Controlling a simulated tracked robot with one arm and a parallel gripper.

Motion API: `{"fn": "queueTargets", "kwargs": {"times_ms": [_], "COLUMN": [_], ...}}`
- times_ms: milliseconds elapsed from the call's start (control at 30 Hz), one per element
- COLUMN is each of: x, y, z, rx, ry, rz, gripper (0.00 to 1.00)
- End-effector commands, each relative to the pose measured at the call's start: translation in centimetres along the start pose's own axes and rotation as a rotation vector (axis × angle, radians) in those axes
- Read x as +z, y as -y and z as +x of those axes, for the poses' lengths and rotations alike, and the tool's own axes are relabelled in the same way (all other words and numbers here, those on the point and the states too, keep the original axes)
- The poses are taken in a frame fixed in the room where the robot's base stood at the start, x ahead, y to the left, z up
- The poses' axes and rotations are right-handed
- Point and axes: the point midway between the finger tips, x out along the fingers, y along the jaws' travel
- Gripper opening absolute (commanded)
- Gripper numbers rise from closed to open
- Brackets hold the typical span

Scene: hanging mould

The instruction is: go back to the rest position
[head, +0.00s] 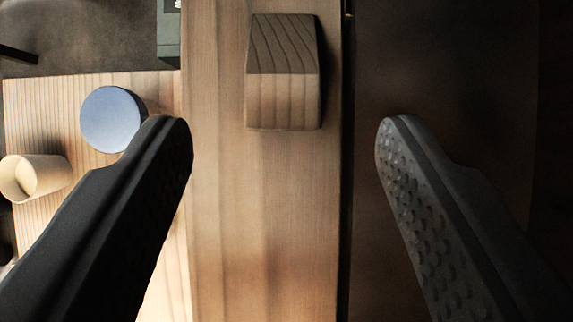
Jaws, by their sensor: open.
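My gripper (283,135) is open and empty, with its two dark fingers wide apart on the left and right of the head view. A wooden block (283,82) shows between and just beyond the fingertips, on a long wooden board (265,210). The block has a dark grained top face and a lighter front face. No finger visibly touches it.
A blue round object (112,119) lies behind the left fingertip, on a lighter wooden surface (50,110). A cream cup-like object (35,177) is at the far left. A dark green box (168,35) is partly visible at the top. A dark surface (450,80) fills the right.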

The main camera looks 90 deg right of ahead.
Motion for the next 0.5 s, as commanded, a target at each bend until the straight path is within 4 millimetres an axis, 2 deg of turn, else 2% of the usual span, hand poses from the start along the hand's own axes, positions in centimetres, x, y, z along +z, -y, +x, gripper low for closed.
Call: {"fn": "queueTargets", "kwargs": {"times_ms": [267, 367, 500], "x": [-0.1, -0.5, -1.4], "y": [-0.1, -0.2, -0.7], "z": [-0.3, -1.0, -2.9], "rx": [0.009, 0.034, 0.103], "ry": [0.001, 0.002, 0.003], "rz": [0.009, 0.037, 0.110], "gripper": [0.54, 0.54, 0.54]}}
